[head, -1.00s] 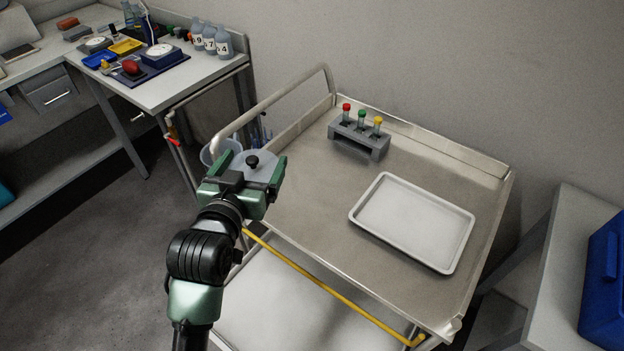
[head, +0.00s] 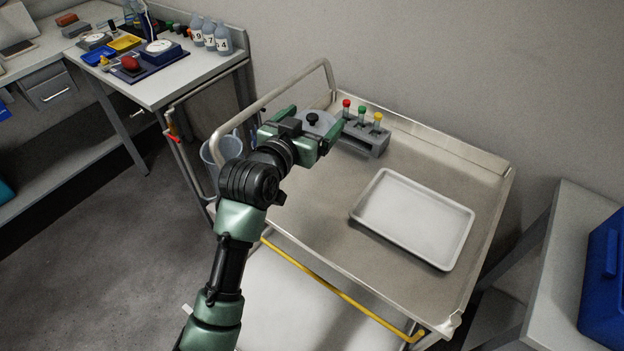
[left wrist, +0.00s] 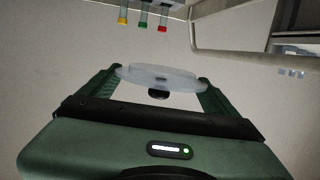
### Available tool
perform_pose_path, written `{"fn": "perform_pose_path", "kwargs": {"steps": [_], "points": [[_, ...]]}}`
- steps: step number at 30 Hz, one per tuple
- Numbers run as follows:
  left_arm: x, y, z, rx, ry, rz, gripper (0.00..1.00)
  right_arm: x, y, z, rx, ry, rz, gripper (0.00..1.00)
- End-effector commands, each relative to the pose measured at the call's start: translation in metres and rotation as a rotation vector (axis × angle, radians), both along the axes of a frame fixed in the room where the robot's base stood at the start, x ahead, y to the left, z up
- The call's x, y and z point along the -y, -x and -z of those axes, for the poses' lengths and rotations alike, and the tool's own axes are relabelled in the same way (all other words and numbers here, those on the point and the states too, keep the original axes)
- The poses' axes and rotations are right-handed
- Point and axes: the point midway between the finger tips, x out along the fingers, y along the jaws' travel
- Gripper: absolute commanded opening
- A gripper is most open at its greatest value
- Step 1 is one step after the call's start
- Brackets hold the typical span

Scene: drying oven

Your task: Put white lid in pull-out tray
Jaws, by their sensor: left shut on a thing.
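My left gripper (head: 313,142) is shut on a round, pale grey-white lid (head: 325,124) with a black knob, held above the far left part of the cart top. The lid also shows between the fingers in the left wrist view (left wrist: 160,76), its knob facing the camera side. A white rectangular tray (head: 386,250) with a raised rim lies empty on the cart, to the right of and nearer than the gripper. I cannot tell from these frames whether it is the pull-out tray. My right gripper is not in view.
A grey rack (head: 371,145) of tubes with red, green and yellow caps stands just right of the lid. The metal cart (head: 330,212) has raised edges and a rail. A blue box (head: 603,275) stands at right; a cluttered bench (head: 165,88) is at back left.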

Motion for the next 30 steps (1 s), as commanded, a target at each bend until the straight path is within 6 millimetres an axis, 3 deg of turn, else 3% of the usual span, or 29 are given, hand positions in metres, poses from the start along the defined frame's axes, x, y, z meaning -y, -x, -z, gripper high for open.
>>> {"fn": "perform_pose_path", "kwargs": {"steps": [3,12,30], "points": [[-0.001,0.001,0.037,-0.011,-0.002,-0.001,0.54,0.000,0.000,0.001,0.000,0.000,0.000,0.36],[-0.001,0.000,0.113,-0.006,-0.003,0.000,0.54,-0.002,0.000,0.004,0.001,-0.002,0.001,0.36],[-0.001,0.000,0.176,-0.002,-0.001,-0.001,0.54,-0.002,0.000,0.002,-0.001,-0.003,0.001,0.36]]}}
